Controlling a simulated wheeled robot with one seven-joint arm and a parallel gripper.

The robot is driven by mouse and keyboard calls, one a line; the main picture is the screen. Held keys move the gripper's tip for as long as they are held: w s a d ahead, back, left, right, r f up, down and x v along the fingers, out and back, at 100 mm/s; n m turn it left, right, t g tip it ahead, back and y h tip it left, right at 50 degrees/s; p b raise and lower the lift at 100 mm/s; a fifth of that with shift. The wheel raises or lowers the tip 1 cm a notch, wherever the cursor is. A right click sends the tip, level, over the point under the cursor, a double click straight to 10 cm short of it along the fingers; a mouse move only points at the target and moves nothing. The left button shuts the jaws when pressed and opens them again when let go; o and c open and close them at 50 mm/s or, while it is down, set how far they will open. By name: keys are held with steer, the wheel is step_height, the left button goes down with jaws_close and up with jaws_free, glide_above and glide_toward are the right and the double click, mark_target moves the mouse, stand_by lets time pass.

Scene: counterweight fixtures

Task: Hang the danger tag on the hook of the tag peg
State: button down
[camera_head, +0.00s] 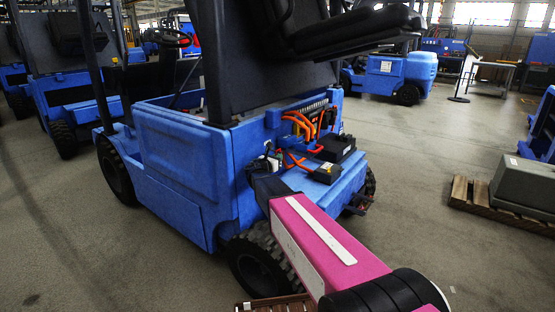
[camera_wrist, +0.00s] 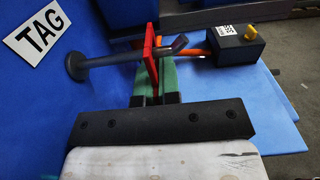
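In the wrist view, the tag peg (camera_wrist: 105,61) is a grey rod standing out from a round base on a blue panel, with an upturned hook (camera_wrist: 179,43) at its free end. The red danger tag (camera_wrist: 149,60) is seen nearly edge-on between the green-padded fingers of my gripper (camera_wrist: 156,75), which is shut on its lower part. The tag's upper part lines up with the rod, and the hook end shows on the tag's right side. I cannot tell whether the rod passes through the tag's hole. In the head view, my pink arm reaches the forklift's rear and the fingertips are too small to make out.
A white sign reading TAG (camera_wrist: 37,33) is beside the peg base. A black box with a yellow knob (camera_wrist: 237,46) and orange cable stands close right of the hook. The blue forklift (camera_head: 185,150) carries orange cables (camera_head: 300,122). A pallet (camera_head: 485,203) stands at right; floor between is clear.

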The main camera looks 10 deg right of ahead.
steer(key=shift+s+d, duration=0.1)
steer(key=c, duration=1.2)
jaws_free()
steer(key=shift+c, duration=0.2)
steer(key=shift+s, duration=0.1)
